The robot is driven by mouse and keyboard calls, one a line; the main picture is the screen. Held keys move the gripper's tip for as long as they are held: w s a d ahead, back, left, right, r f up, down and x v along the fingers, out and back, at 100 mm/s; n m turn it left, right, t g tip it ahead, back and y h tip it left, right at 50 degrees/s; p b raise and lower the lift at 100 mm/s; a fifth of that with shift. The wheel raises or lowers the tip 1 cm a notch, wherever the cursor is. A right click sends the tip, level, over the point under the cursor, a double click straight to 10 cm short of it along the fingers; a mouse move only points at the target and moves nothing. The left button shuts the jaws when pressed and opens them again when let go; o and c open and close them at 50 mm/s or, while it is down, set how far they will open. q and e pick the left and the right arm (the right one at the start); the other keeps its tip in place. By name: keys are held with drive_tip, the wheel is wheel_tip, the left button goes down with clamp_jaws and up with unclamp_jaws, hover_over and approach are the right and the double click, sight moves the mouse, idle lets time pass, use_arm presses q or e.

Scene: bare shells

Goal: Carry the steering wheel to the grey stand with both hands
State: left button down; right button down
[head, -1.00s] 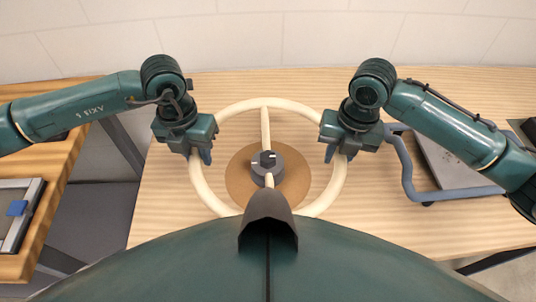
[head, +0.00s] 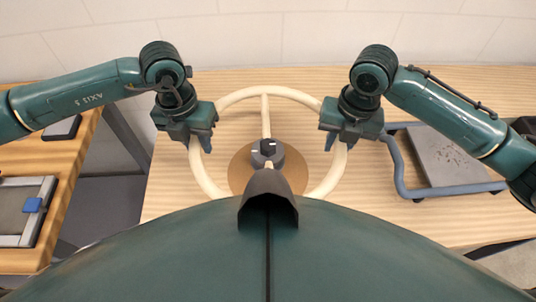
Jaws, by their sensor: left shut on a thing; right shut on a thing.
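The steering wheel (head: 205,180) is a cream ring with a spoke running up and down across its middle. My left gripper (head: 201,146) is shut on its left rim, and my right gripper (head: 338,143) is shut on its right rim. A dark grey round piece (head: 267,153) shows at the wheel's middle, above a round brown disc (head: 240,172) on the table. I cannot tell whether this piece is the wheel's hub or the grey stand beneath it. The gap between wheel and table is unclear. My own body hides the wheel's near edge.
The wooden table (head: 400,220) runs under the wheel. A grey plate with a blue-grey tube frame (head: 400,170) lies at its right. A second wooden table (head: 75,155) at the left holds a framed tray with a blue clip (head: 32,205). A pale wall stands behind.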

use_arm(q)
drive_tip(key=shift+a+r, duration=0.1)
use_arm(e)
drive_tip(key=shift+w+d+r, duration=0.15)
drive_tip(key=shift+w, duration=0.05)
